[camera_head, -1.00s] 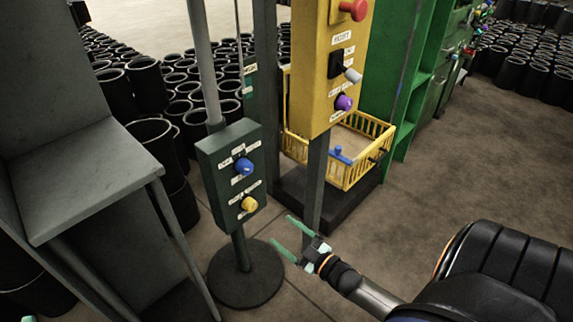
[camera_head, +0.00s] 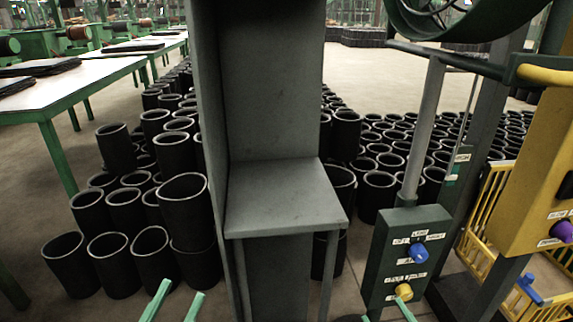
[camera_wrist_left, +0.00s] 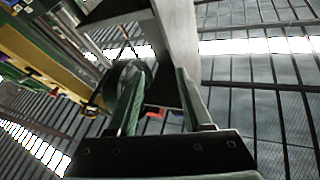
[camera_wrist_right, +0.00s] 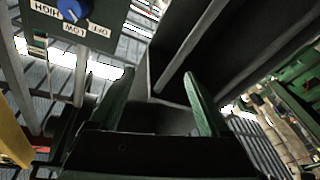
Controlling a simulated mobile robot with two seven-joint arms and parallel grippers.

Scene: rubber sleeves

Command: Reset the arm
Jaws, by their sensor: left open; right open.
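My left gripper (camera_head: 174,303) shows only its two green fingertips at the bottom edge of the head view. They stand apart with nothing between them. In the left wrist view its fingers (camera_wrist_left: 158,100) are also spread and empty. Most of both arms is out of the head view.
A grey metal stand with a shelf (camera_head: 285,193) rises between the grippers. A green control box (camera_head: 405,245) with blue and yellow knobs is at right, near a yellow panel (camera_head: 535,190) and yellow basket (camera_head: 484,215). Black sleeves (camera_head: 125,210) crowd the floor. A table (camera_head: 100,85) is at left.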

